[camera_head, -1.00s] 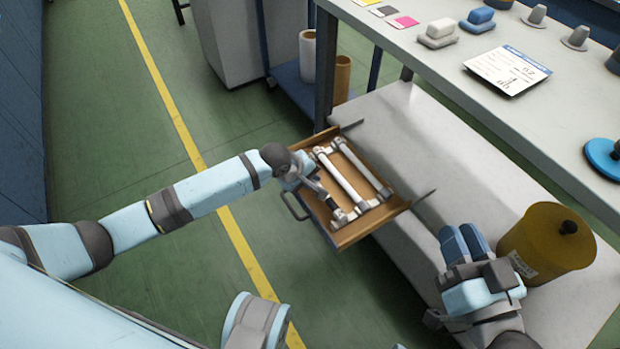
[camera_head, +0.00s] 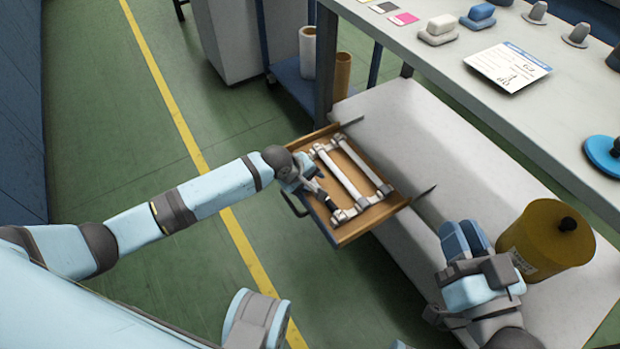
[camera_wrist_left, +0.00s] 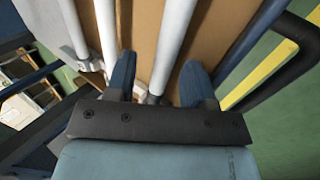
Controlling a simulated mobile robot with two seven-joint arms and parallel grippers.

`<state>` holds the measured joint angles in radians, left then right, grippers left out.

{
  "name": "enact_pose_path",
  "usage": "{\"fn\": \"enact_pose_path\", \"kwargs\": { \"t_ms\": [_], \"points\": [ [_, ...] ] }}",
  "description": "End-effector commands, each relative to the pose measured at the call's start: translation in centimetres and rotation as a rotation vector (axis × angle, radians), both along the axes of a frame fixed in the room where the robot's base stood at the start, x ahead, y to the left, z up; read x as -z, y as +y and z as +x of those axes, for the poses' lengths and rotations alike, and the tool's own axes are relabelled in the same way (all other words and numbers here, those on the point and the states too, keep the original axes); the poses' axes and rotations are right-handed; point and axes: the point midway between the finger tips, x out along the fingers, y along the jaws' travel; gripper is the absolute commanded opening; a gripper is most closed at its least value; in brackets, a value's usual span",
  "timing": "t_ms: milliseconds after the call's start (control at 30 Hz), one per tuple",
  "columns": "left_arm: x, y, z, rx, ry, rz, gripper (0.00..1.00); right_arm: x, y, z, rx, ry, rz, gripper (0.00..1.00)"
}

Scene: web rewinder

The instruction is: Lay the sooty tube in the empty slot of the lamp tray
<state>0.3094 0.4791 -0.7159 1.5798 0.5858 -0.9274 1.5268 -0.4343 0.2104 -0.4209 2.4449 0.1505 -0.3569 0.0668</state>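The lamp tray (camera_head: 372,222) is an open drawer-like box with a brown floor and white end clips. Two pale tubes (camera_head: 350,178) lie side by side in it. A third tube with a dark end (camera_head: 331,205), seemingly the sooty one, lies along the near left side, partly hidden by my left gripper (camera_head: 316,190). In the left wrist view, a pale tube (camera_wrist_left: 172,45) passes between the blue fingers of this gripper, with a gap on each side. My right gripper (camera_head: 464,240) is empty above the grey surface; its finger gap is unclear.
A yellow canister (camera_head: 545,240) stands close to my right gripper. A grey bench (camera_head: 540,110) above holds a white card (camera_head: 507,68), small blocks and a blue disc (camera_head: 603,157). The tray's dark handle (camera_head: 293,205) sticks out toward my left arm. The green floor at left is clear.

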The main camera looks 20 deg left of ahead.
Motion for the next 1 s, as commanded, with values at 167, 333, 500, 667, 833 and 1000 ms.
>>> {"fn": "enact_pose_path", "kwargs": {
  "t_ms": [167, 333, 500, 667, 833, 1000],
  "points": [
    [0.1, 0.0, -0.1, 0.0, 0.002, 0.001, 0.5, 0.0, 0.0, 0.0, 0.0, 0.0, 0.0, 0.22],
    [-0.9, 0.3, -0.5, 0.001, 0.002, 0.001, 0.5, -0.8, 0.0, 0.0, 0.003, -0.01, 0.004, 0.22],
    [-3.7, 1.4, -1.8, 0.0, 0.002, 0.001, 0.5, -3.0, -0.2, -0.2, 0.025, -0.071, 0.04, 0.22],
    [-6.9, 2.7, -3.5, 0.0, 0.001, 0.001, 0.5, -5.2, -0.5, -0.4, 0.047, -0.13, 0.065, 0.22],
    [-9.6, 3.9, -5.0, -0.001, 0.0, 0.001, 0.5, -3.3, -1.1, -0.1, 0.072, -0.051, 0.005, 0.22],
    [-11.1, 4.5, -5.8, 0.0, 0.001, 0.001, 0.5, -1.7, -1.6, 0.0, 0.085, 0.014, -0.043, 0.22]
  ]
}}
